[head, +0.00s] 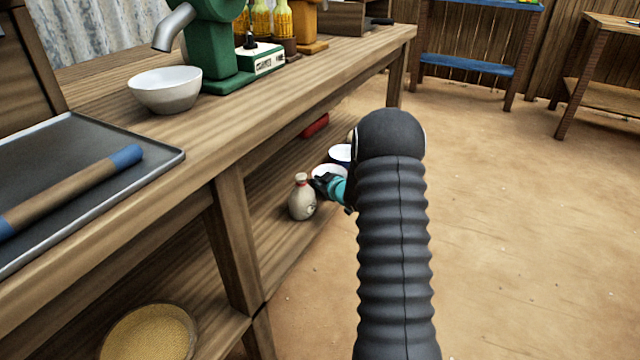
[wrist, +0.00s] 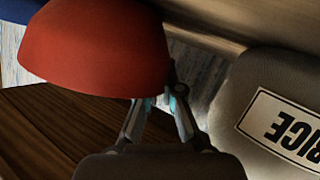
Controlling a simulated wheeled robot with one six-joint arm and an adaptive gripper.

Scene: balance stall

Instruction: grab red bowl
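The red bowl (wrist: 100,50) fills the upper left of the wrist view, with its smooth outer wall towards me. My gripper (wrist: 162,92) is at the bowl's near right edge. Its two fingers draw together there, one partly hidden behind the bowl and the other against the outside of its wall. They look closed on the rim, though the contact itself is hidden. In the head view my gripper (head: 328,184) reaches onto the lower shelf beside a bowl with a white inside (head: 328,171); that bowl's outer colour is hidden.
A grey sack marked RICE (wrist: 270,110) stands close on the right of the wrist view. Open floor lies right.

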